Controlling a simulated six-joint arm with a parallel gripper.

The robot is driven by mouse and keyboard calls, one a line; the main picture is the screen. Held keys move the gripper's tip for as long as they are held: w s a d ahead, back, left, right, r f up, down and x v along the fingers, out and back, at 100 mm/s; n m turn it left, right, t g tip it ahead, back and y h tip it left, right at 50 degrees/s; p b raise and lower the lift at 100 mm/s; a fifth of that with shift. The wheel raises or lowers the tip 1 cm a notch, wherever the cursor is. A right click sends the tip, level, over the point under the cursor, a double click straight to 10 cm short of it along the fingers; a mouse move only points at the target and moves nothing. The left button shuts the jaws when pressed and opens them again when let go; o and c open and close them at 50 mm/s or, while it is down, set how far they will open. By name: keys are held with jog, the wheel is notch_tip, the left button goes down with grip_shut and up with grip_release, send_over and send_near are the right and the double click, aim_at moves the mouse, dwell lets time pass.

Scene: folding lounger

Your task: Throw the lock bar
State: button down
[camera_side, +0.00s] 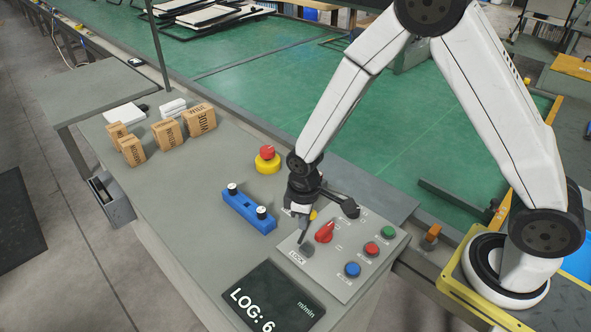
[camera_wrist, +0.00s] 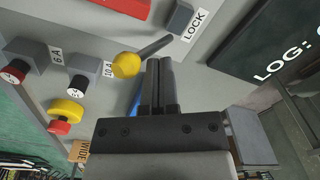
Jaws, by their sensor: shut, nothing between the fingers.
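The lock bar is a dark rod with a yellow knob (camera_wrist: 126,65), on the grey panel beside a grey block (camera_wrist: 180,18) and a "LOCK" label (camera_wrist: 194,25). My gripper (camera_wrist: 160,62) is shut and empty. Its fingertips are close to the rod, to the right of the knob in the wrist view. I cannot tell whether they touch it. In the side view my gripper (camera_side: 302,222) partly hides the bar.
A red rotary knob (camera_side: 325,232) and green, red and blue buttons share the panel. A blue block (camera_side: 248,210), an emergency stop (camera_side: 267,158) and a display (camera_side: 272,297) are close by. Brown boxes (camera_side: 167,133) stand farther left. Bench between boxes and blue block is clear.

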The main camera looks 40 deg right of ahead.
aim_at(305, 232)
jog(key=shift+d+f, duration=0.15)
jog(key=shift+d, duration=0.1)
jog(key=shift+d+f, duration=0.15)
jog(key=shift+d, duration=0.1)
notch_tip(305, 232, up, 8)
jog(key=a, duration=0.1)
dwell(1.2)
jog(key=shift+a, duration=0.1)
jog(key=s+d+r+m+t, duration=0.2)
jog(key=s+d+r+m, duration=0.2)
jog(key=s+d+m, duration=0.2)
jog(key=s+d, duration=0.2)
jog(key=s, duration=0.1)
jog(key=shift+s+r+t, duration=0.15)
jog(key=shift+r+t, duration=0.05)
jog(key=shift+t, duration=0.1)
